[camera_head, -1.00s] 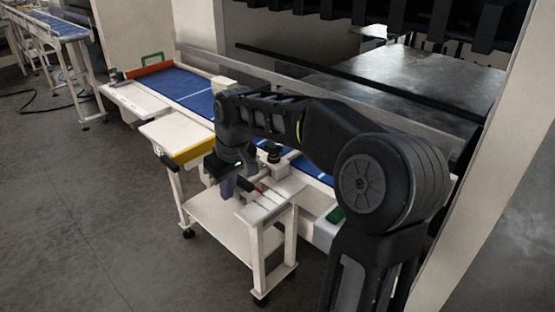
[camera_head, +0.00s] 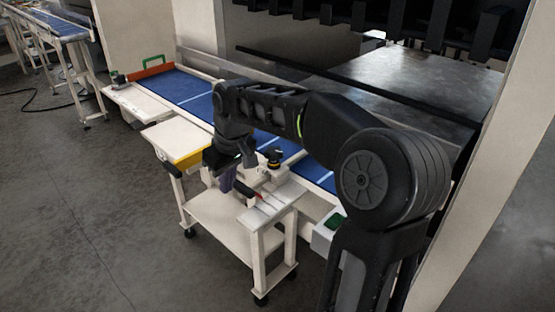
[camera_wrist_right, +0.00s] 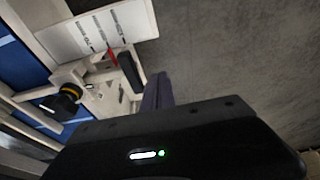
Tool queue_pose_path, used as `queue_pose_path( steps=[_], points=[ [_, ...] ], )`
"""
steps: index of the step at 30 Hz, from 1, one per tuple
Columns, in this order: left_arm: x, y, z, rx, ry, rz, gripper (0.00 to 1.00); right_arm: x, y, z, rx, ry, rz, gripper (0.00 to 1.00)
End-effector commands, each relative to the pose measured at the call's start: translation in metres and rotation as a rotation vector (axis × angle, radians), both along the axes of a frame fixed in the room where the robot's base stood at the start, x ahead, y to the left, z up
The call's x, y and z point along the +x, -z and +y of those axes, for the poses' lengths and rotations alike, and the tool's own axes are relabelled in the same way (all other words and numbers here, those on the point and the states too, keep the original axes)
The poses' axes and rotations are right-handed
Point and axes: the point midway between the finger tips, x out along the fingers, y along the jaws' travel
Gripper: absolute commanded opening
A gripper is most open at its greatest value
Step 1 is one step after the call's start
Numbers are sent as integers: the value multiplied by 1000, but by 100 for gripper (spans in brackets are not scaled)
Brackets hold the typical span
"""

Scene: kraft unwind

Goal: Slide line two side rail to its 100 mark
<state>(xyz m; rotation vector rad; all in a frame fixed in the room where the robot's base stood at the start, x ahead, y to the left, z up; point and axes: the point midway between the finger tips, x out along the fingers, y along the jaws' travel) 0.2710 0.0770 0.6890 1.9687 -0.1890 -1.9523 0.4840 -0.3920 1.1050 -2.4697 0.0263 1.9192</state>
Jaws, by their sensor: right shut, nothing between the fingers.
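The line two side rail's carriage (camera_head: 262,176) stands at the near side of the blue conveyor, with a black knob (camera_head: 273,155) on it. A black handle (camera_head: 243,188) and a red pointer (camera_head: 262,197) lie at a pale scale plate (camera_head: 283,205). The wrist view shows the plate (camera_wrist_right: 85,35) with its dark marks, too small to read for certain, the red pointer (camera_wrist_right: 112,57) and the black handle (camera_wrist_right: 130,72). My right gripper (camera_head: 227,180) is shut and empty, its purple-grey fingers (camera_wrist_right: 157,92) close beside the handle. I cannot tell whether they touch. My left gripper is out of view.
The blue belt (camera_head: 185,88) runs behind my right arm. A white cart (camera_head: 225,220) stands under the plate, and a yellow-edged table (camera_head: 178,142) is to its left. A green button box (camera_head: 333,220) is to the right. Open floor (camera_head: 70,210) lies at left.

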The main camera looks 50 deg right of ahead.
Motion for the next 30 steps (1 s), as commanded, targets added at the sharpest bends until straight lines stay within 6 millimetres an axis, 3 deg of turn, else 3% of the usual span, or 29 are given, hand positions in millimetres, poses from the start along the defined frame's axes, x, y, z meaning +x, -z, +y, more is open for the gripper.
queue_pose_path(
  steps=[15, 30],
  points=[
    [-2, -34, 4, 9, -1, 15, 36, 0, -46, 0, 0, 0, 0, 0],
    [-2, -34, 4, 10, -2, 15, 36, 0, -47, 0, 0, 0, 0, 0]
  ],
)
